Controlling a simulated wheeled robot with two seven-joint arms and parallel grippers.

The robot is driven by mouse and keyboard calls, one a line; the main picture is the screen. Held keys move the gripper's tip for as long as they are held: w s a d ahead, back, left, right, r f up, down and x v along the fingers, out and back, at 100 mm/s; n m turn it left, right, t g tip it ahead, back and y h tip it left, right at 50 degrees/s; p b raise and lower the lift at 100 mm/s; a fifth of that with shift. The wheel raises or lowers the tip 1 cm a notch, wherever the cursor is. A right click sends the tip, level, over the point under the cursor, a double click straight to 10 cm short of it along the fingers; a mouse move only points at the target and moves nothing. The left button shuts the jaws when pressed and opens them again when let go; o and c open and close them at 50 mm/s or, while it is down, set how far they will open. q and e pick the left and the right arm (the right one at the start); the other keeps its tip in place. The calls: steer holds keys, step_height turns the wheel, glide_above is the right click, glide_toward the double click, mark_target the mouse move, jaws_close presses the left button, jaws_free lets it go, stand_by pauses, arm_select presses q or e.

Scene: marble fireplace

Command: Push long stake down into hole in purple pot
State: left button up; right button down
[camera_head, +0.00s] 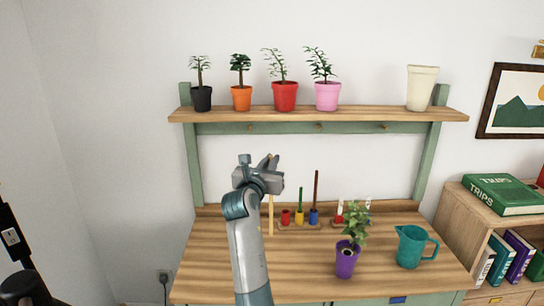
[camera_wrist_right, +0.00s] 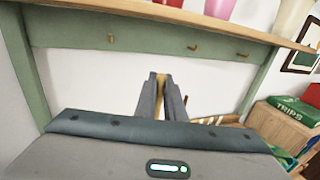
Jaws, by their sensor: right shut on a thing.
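The purple pot (camera_head: 345,264) stands upright on the wooden workbench, right of centre, with a leafy green plant in it. In the right wrist view a bit of the stake (camera_wrist_right: 161,79) shows between the fingers of the right gripper (camera_wrist_right: 162,92). My left gripper is not in view.
A rack (camera_head: 299,226) with red, yellow and blue items stands at the bench's back. A teal pitcher (camera_head: 409,247) stands right of the pot. Potted plants and a cream pot (camera_head: 421,88) line the shelf (camera_head: 370,113) above. The bench's left part (camera_head: 210,265) is clear.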

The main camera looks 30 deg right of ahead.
steer(key=s+a+f+n+t+y, duration=0.3)
steer(key=s+a+f+n+y, duration=0.2)
steer(key=s+a+f, duration=0.3)
steer(key=s+a+f+n+t+y, duration=0.3)
steer(key=s+a+f+y, duration=0.5)
steer(key=s+a, duration=0.9)
steer(key=s+f+n, duration=0.1)
steer(key=s, duration=0.3)
steer(key=shift+s+a+n+y, duration=0.2)
steer(key=shift+n+y, duration=0.1)
steer(key=shift+n, duration=0.1)
steer(key=shift+d, duration=0.1)
